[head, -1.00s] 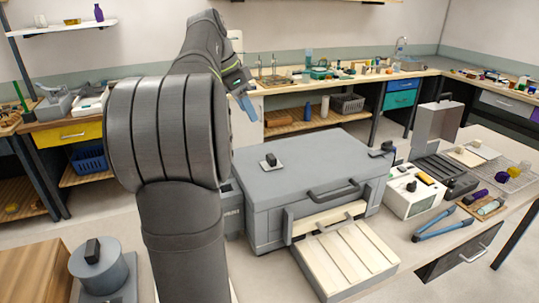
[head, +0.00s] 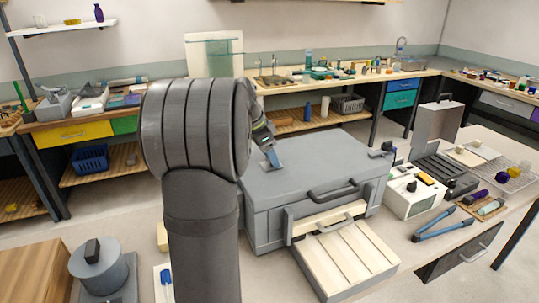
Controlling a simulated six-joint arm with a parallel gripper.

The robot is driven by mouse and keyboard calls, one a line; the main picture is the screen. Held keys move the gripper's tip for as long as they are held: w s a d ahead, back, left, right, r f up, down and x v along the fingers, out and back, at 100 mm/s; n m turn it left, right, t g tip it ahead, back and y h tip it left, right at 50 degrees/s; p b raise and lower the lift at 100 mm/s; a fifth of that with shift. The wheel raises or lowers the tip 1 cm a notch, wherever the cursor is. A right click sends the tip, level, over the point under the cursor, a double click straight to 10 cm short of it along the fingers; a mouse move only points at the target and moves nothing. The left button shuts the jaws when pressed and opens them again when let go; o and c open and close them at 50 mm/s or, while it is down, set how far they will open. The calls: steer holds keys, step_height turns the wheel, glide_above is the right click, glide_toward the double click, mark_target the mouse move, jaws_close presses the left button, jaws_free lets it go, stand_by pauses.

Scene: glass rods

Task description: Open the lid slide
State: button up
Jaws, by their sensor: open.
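The large grey box (head: 325,160) stands on the bench in the centre, with a bar handle (head: 334,191) on its front edge. The lid slide, a small plate with a dark knob on top of the box near its left side, is now hidden behind my gripper. My gripper (head: 274,163) points down at that spot with its blue-grey fingers. The fingers look open, but I cannot tell whether they straddle or touch the knob.
A cream slatted tray (head: 345,258) juts out from the box's front. A white device (head: 412,190) and blue-handled tool (head: 445,224) lie to the right. A grey round pot (head: 100,268) stands at lower left. The box top right of my gripper is clear.

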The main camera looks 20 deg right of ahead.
mark_target(264, 166)
steer(key=shift+f, duration=0.1)
jaws_close()
steer(key=d, duration=0.5)
jaws_free()
steer(key=shift+a, duration=0.1)
steer(key=v, duration=1.7)
steer(key=shift+a, duration=0.1)
